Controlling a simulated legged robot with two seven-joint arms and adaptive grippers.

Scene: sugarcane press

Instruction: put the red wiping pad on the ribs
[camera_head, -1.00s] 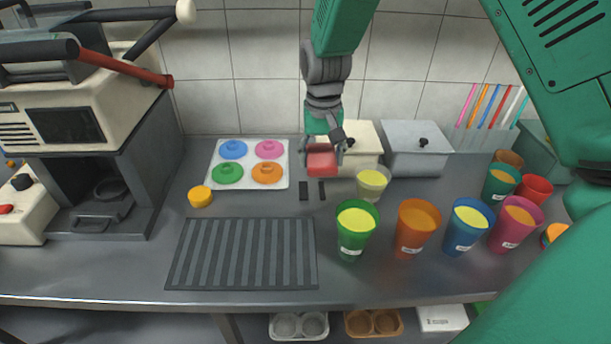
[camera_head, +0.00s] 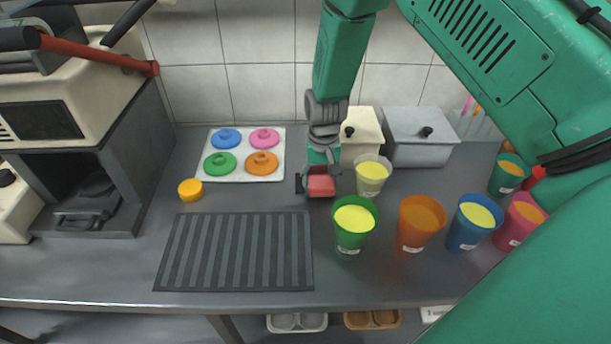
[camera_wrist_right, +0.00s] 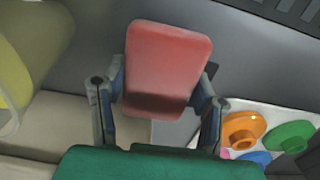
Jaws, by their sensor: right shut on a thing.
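My right gripper (camera_head: 321,180) is shut on the red wiping pad (camera_head: 321,187). The pad is held just above or at the counter; I cannot tell whether it touches. In the right wrist view the pad (camera_wrist_right: 168,68) sits between both fingers. A small dark rib (camera_head: 299,183) shows on the counter just left of the pad; the other rib is hidden behind the gripper and pad. A dark ribbed mat (camera_head: 237,252) lies in front and to the left, apart from the pad. My left gripper is not in view.
A clear cup of yellow juice (camera_head: 372,178) stands close right of the gripper, a green cup (camera_head: 350,240) in front. More cups stand right. Lidded boxes (camera_head: 419,150) stand behind. A white tray of coloured lids (camera_head: 206,172) and a yellow piece (camera_head: 190,190) lie left.

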